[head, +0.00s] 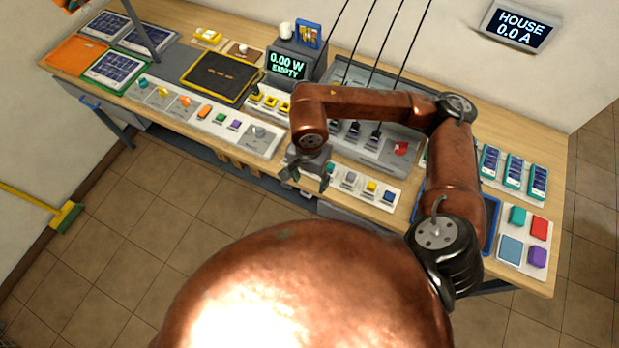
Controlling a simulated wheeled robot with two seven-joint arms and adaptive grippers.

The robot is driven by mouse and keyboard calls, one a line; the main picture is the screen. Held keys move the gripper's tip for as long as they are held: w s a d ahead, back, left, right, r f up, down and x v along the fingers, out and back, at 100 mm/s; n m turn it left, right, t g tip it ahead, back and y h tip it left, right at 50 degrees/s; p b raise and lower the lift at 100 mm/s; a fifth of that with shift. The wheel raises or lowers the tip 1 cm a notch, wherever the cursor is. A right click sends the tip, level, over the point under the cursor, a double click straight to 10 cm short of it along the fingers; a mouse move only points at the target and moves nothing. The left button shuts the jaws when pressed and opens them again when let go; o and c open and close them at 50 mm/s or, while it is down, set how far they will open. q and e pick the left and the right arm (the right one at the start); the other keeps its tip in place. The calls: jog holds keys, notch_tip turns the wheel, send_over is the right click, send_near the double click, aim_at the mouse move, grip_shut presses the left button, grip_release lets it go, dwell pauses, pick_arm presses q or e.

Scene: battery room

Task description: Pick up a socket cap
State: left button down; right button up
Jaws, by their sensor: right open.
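My right gripper (306,184) is open, with its fingers pointing down at the front edge of the bench. It hangs over the left end of a white strip with small coloured blocks, among them a grey one (351,178), a yellow one (371,186) and a blue one (388,196). A teal block (331,168) is just right of the fingers. I cannot tell which of the small pieces are socket caps. Several yellow pieces (270,101) sit in a white holder behind the gripper. My left gripper is not in view.
The wooden bench (551,205) runs across the view. A display reading "0.00 W EMPTY" (287,65) stands behind a black mat (221,76). A grey panel with cables and a red switch (400,148) lies under my right arm. Phone-like devices (513,171) and coloured blocks lie right.

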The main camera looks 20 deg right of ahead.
jog(key=o, duration=0.7)
